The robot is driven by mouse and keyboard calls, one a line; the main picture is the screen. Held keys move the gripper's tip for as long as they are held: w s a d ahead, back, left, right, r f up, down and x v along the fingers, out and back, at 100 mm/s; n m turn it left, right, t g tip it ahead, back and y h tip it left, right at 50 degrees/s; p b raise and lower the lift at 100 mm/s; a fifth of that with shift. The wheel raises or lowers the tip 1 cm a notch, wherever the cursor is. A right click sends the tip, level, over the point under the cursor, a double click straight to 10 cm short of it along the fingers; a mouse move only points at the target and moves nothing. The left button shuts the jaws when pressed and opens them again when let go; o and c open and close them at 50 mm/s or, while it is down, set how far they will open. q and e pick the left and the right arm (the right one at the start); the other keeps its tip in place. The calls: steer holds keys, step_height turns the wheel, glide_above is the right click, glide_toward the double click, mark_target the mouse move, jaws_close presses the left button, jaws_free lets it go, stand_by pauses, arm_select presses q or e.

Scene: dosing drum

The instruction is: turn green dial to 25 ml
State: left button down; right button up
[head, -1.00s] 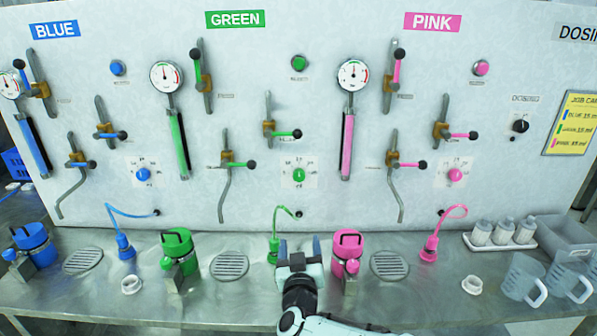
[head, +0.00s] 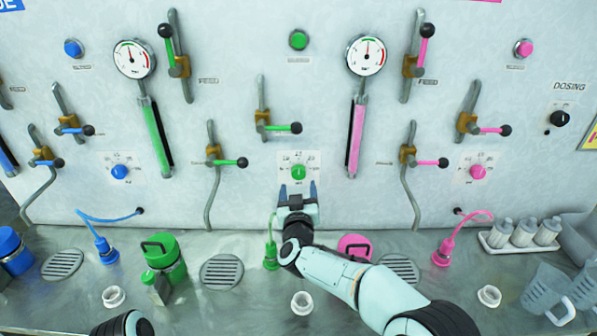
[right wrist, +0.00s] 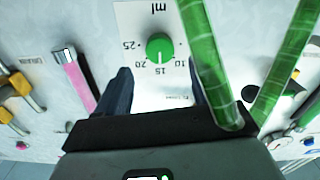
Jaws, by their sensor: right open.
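The green dial (head: 298,171) is a round knob on a white scale plate on the upright panel. In the right wrist view the green dial (right wrist: 160,47) shows upside-down, with marks 10, 15, 20 and 25 and "ml". Its white pointer line lies toward the 15. My right gripper (head: 298,190) is open and empty just below and in front of the dial in the head view. In the right wrist view its two dark fingers (right wrist: 160,80) are spread wide, short of the knob and apart from it. My left gripper is out of view.
A green-handled lever (head: 282,127) is above the dial, another (head: 228,162) to its left. Green tubes (right wrist: 215,65) cross near one finger in the wrist view. A green hose connector (head: 271,255), a pink canister (head: 354,246) and a white ring (head: 301,302) are on the bench below.

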mark_target(299, 174)
steer(key=w, duration=0.1)
steer(key=w+p, duration=0.1)
steer(key=w, duration=0.3)
steer(key=shift+r+p, duration=0.25)
steer(key=shift+p, duration=0.05)
steer(key=shift+w+f, duration=0.2)
steer(key=shift+w, duration=0.6)
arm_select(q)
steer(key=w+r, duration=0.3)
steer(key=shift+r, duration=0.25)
arm_select(e)
steer(key=shift+s, duration=0.1)
steer(key=shift+c, duration=0.4)
steer(key=c, duration=1)
